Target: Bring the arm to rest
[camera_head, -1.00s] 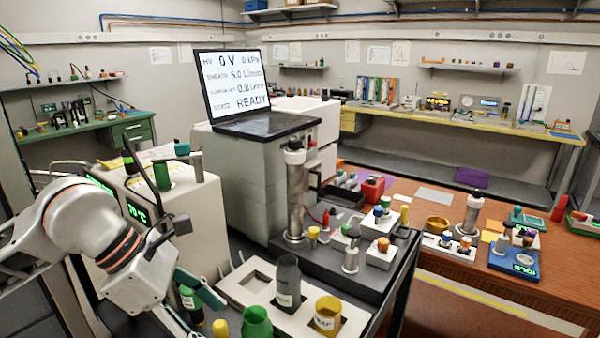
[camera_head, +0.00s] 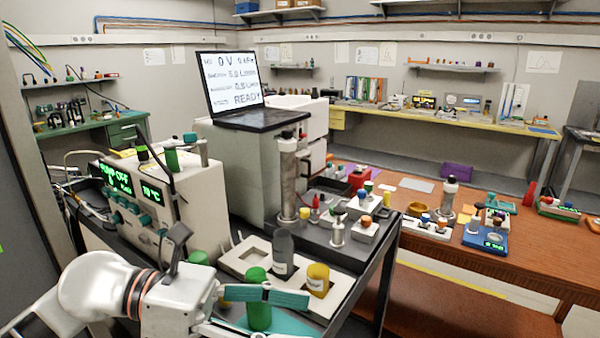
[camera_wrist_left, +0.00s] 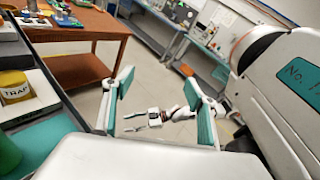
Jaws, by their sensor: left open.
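My left arm comes in at the lower left of the head view. Its gripper (camera_head: 268,296) with teal pads overlaps a green cylinder (camera_head: 258,314) at the front of the bench. In the left wrist view the two teal-padded fingers (camera_wrist_left: 160,100) stand wide apart with nothing between them, above open floor. Between them, farther off, a small two-pronged gripper (camera_wrist_left: 132,122) on a white arm shows, apparently my right one, its prongs apart. The right arm does not show in the head view.
A grey bottle (camera_head: 283,256) and yellow jar (camera_head: 318,280) stand in a cream rack (camera_head: 244,259) close by. A cream unit with green displays (camera_head: 151,193) stands left. A laptop (camera_head: 233,85) sits behind. A brown table (camera_head: 530,262) with several instruments is at right.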

